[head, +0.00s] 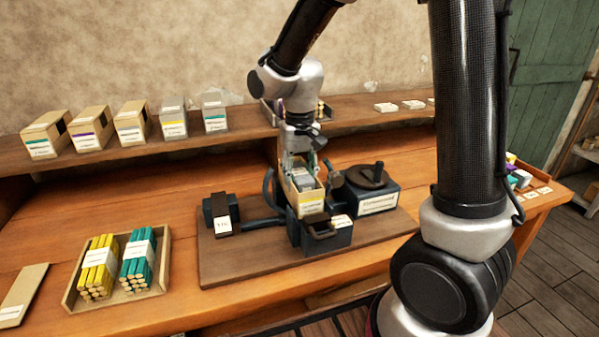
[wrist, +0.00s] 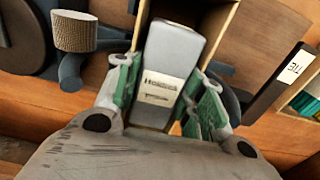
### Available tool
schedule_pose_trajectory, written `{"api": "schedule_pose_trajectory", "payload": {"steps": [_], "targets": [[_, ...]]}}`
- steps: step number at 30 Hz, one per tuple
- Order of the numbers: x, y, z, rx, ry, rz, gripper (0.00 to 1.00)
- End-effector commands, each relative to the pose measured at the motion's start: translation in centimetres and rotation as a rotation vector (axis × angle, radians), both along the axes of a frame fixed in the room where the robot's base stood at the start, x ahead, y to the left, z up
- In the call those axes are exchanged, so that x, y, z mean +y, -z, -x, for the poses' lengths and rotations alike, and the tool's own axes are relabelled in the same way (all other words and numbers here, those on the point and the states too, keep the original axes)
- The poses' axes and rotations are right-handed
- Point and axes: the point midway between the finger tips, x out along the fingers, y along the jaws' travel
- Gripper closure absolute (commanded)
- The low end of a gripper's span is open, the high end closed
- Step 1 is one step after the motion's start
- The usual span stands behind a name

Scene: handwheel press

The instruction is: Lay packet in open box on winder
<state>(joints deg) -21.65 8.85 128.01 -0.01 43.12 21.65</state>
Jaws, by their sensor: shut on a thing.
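My gripper (head: 301,165) is shut on a grey packet (head: 304,179), its jaws on the packet's two sides. In the wrist view the packet (wrist: 168,75) has a pale printed label and lies between the green finger pads (wrist: 158,100). The open tan box (head: 313,207) sits tilted on the dark winder (head: 332,236). The packet is at the box's open top, and the box walls (wrist: 222,35) show on both sides of it. I cannot tell whether the packet touches the bottom of the box.
A dark block labelled TIE (head: 221,214) and a dark unit with a round crank top (head: 370,185) stand on the wooden board (head: 225,265). A tray (head: 165,272) of yellow and teal bundles is at left. Several boxes (head: 88,128) line the back shelf.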

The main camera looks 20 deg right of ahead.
Motion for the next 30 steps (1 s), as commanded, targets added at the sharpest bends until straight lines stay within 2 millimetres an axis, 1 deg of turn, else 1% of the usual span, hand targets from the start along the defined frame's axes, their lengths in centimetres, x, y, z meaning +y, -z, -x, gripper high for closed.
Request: {"api": "schedule_pose_trajectory", "payload": {"steps": [8,9,13,30], "targets": [[0.0,0.2,0.02,0.0,0.0,0.0,0.89],[0.0,0.2,0.02,0.0,0.0,0.0,0.59],[0.0,0.2,0.02,0.0,0.0,0.0,0.36],[-0.01,0.2,0.03,0.0,0.0,0.0,0.36]]}}
